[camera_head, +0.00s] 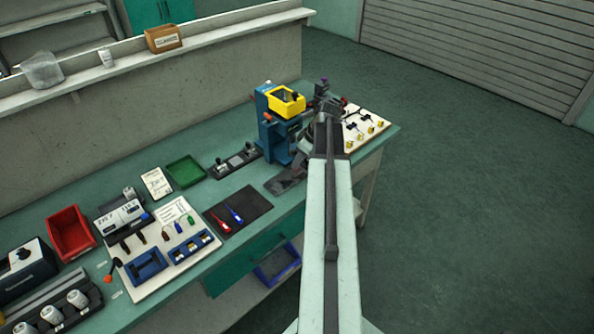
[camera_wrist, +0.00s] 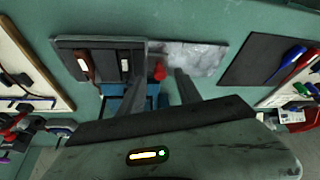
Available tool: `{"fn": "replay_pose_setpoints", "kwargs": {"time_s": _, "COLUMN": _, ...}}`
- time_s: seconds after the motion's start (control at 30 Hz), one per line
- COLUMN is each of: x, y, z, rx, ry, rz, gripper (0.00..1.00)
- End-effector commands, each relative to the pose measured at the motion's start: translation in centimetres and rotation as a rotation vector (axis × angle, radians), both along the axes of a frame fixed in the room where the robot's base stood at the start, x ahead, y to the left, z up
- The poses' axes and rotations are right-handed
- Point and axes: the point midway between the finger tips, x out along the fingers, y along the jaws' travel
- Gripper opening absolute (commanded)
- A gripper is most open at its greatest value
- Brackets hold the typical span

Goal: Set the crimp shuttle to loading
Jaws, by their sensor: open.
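A low dark slide, which looks like the crimp shuttle, lies on the bench at the foot of the blue press (camera_head: 272,135). In the wrist view its dark block (camera_wrist: 107,62) sits at the left end of a bare grey metal plate (camera_wrist: 203,58). The plate's end also shows in the head view (camera_head: 284,182), left of my arm. A red knob (camera_wrist: 159,70) shows between the fingertips of my gripper (camera_wrist: 157,77). The fingers are open, one on each side of it; I cannot tell whether they touch it. In the head view my arm hides the block and knob.
A dark mat (camera_head: 252,208) with a red and a blue screwdriver lies left of the plate. A white board (camera_head: 370,140) with yellow pieces lies right of my arm. The yellow-topped press stands close behind. Open floor lies to the right of the bench.

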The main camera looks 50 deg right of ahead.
Motion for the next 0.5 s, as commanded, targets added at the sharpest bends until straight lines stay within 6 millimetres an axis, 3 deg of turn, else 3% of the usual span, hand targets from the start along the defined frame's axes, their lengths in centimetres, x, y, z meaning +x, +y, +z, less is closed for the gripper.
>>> {"fn": "replay_pose_setpoints", "kwargs": {"time_s": 0.03, "x": 0.34, "y": 0.03, "z": -1.58, "rx": 0.0, "ry": 0.0, "rz": 0.0, "gripper": 0.41}}
{"fn": "replay_pose_setpoints", "kwargs": {"time_s": 0.1, "x": 0.62, "y": 0.12, "z": -2.07, "rx": 0.0, "ry": 0.0, "rz": -0.001, "gripper": 0.41}}
{"fn": "replay_pose_setpoints", "kwargs": {"time_s": 0.37, "x": 0.79, "y": 0.22, "z": -1.87, "rx": 0.0, "ry": 0.001, "rz": 0.0, "gripper": 0.41}}
{"fn": "replay_pose_setpoints", "kwargs": {"time_s": 0.5, "x": 0.8, "y": 0.25, "z": -1.86, "rx": 0.0, "ry": 0.001, "rz": 0.0, "gripper": 0.08}}
